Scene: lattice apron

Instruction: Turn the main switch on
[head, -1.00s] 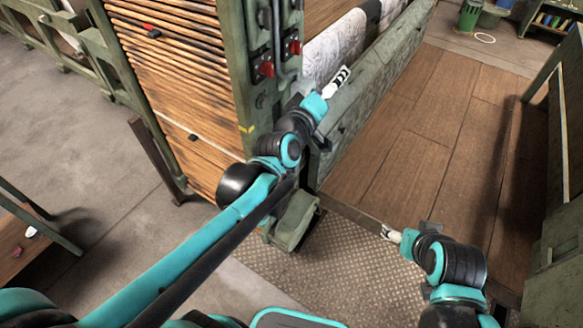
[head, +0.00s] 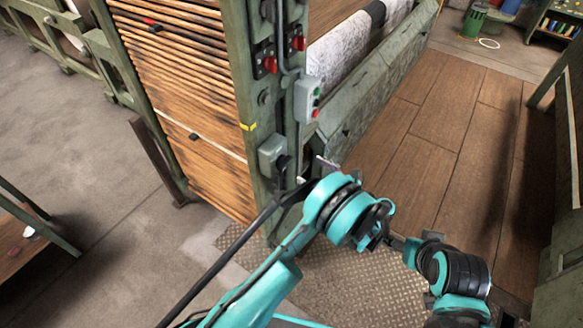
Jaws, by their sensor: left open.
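On the green post of the machine are two red rotary switches on dark plates, a left one (head: 268,64) and a right one (head: 298,43). Below them are a grey push-button box (head: 308,100) with red and green buttons and a grey box with a dark knob (head: 272,155). No label is readable, so I cannot tell which is the main switch. My left gripper (head: 325,163) is open, low by the post, right of the knob box and mostly hidden behind its own wrist. Contact cannot be judged.
A slatted wooden panel (head: 185,90) fills the machine's left side. A white patterned roll (head: 345,50) lies behind a green beam (head: 380,75). The wooden floor (head: 440,140) on the right is clear. A metal tread plate (head: 370,290) lies below.

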